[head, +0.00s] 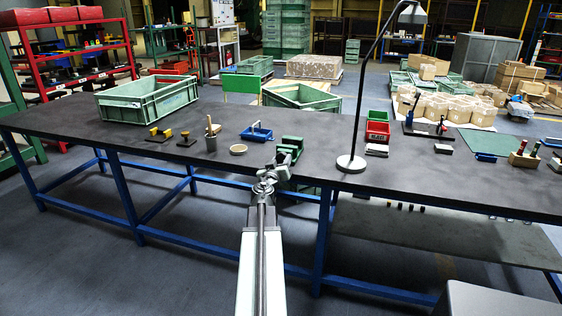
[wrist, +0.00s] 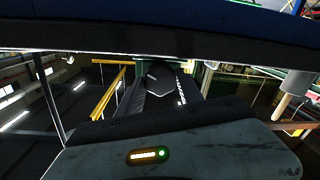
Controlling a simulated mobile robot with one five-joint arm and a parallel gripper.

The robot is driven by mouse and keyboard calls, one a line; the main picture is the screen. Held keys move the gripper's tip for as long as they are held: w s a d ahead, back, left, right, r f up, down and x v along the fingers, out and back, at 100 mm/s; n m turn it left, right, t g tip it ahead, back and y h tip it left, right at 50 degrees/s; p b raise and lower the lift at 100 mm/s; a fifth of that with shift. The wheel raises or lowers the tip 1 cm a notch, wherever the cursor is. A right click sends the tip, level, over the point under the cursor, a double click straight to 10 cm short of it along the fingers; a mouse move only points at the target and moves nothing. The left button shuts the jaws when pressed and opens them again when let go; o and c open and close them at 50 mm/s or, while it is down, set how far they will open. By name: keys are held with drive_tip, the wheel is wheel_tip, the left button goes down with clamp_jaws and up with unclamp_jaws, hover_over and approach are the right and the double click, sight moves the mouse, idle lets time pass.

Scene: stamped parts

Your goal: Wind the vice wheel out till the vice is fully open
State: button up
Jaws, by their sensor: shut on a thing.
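The green vice (head: 290,147) stands at the front edge of the dark workbench (head: 345,195), near the middle of the head view. My gripper (head: 268,176) is at the bench's front edge, just in front of the vice. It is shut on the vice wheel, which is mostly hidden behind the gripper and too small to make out. In the wrist view my dark gripper (wrist: 162,85) reaches away from the camera, with a bit of green beyond it. How far the vice jaws stand apart cannot be told.
A green crate (head: 147,100) stands farther left. The bench front left of the vice is clear.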

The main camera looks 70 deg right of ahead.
drive_tip(key=n, duration=0.4)
drive_tip(key=shift+r+n+p, duration=0.1)
drive_tip(key=shift+n+p, duration=0.2)
idle(0.3)
drive_tip(key=o, duration=1.4)
drive_tip(key=shift+a, duration=0.1)
